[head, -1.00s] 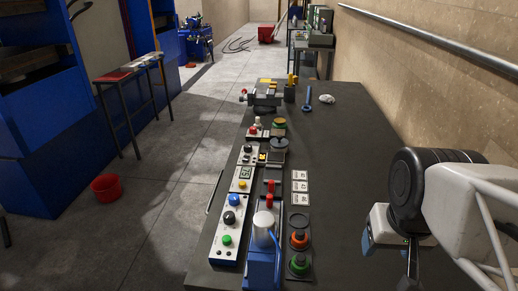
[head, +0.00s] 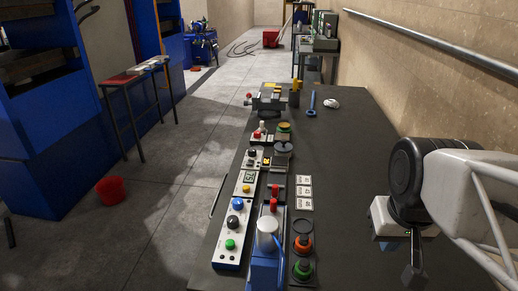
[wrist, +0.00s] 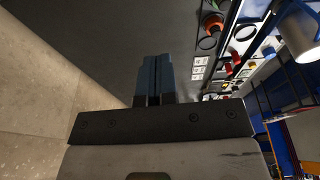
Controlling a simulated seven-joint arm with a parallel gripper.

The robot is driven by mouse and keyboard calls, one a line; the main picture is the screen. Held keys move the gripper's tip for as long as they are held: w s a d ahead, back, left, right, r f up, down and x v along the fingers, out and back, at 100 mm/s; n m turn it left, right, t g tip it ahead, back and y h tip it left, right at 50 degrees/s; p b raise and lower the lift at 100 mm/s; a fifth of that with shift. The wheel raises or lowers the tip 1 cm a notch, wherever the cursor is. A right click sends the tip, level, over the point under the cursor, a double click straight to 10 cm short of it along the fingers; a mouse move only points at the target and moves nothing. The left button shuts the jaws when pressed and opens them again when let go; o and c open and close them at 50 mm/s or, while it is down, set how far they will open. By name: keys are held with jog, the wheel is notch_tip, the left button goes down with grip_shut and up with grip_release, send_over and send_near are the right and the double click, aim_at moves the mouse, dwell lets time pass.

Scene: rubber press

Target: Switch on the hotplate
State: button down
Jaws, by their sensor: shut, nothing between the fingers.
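A device with a dark round plate (head: 284,148) and a small lit display (head: 267,161) stands in the row along the left side of the dark bench. It looks like the hotplate, but I cannot tell for certain. Just in front is a white panel with a green display (head: 248,177), a yellow button and a black knob (head: 251,150). My gripper (head: 411,278) is at the right in the head view, well apart from these devices. In the wrist view my gripper (wrist: 153,62) has its blue fingers together and empty. The bench devices show at upper right there, partly cut off.
A white panel with blue, black and green controls (head: 231,237) stands at the bench's near left, beside a blue press-like device (head: 266,255). Red and green buttons (head: 301,255) and white labels (head: 304,193) lie right of it.

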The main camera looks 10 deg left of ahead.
jog(key=w+a+r+n+g, duration=0.1)
jog(key=w+a+r+n, duration=0.1)
jog(key=w, duration=0.5)
jog(key=w+a+r+n, duration=0.2)
jog(key=w+r, duration=0.1)
jog(key=w, duration=0.4)
jog(key=n+g, duration=0.3)
jog(key=n, duration=1.1)
send_over(250, 164)
jog(key=w, duration=0.3)
notch_tip(250, 164, down, 10)
jog(key=shift+s, duration=0.15)
jog(key=shift+f, duration=0.15)
jog(key=f, duration=0.4)
jog(key=s+f, duration=0.1)
jog(key=f, duration=0.4)
jog(key=s+f, duration=0.1)
jog(key=f, duration=0.3)
jog(key=shift+s+f, duration=0.1)
jog(key=shift+f, duration=0.15)
